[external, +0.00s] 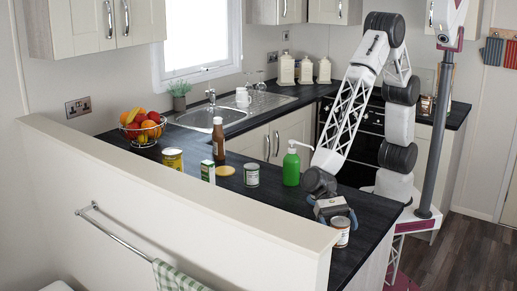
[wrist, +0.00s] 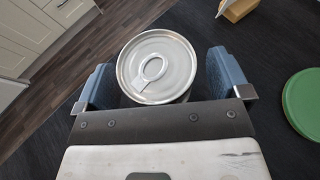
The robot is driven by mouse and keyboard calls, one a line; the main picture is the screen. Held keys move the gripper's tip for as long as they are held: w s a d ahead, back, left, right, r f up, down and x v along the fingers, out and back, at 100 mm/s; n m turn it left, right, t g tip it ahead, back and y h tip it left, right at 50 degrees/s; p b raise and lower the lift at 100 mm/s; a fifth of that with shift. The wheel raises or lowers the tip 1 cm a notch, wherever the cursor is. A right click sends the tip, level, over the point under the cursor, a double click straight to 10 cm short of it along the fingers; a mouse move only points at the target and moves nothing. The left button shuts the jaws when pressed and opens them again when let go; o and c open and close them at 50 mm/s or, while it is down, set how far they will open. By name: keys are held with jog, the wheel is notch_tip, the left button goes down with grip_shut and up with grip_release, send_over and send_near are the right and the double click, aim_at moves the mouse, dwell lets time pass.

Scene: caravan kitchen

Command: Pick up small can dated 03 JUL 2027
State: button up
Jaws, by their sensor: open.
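A small can with a silver pull-tab lid (wrist: 157,62) stands between the two blue fingers of my gripper (wrist: 161,72) in the wrist view. The fingers are open, one on each side of the can; whether either touches it I cannot tell. In the external view my gripper (external: 335,211) is low over the counter's near right end, at a can with a white and orange label (external: 342,232). Its date cannot be read in either view.
A green round thing (wrist: 304,102) and a tan block (wrist: 238,9) lie to the right in the wrist view. A green pump bottle (external: 291,167), a white-labelled can (external: 252,175), a brown bottle (external: 218,140) and a yellow can (external: 172,160) stand along the counter. A low wall (external: 200,190) borders it.

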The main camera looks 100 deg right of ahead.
dwell(0.5)
jog(key=c, duration=1.1)
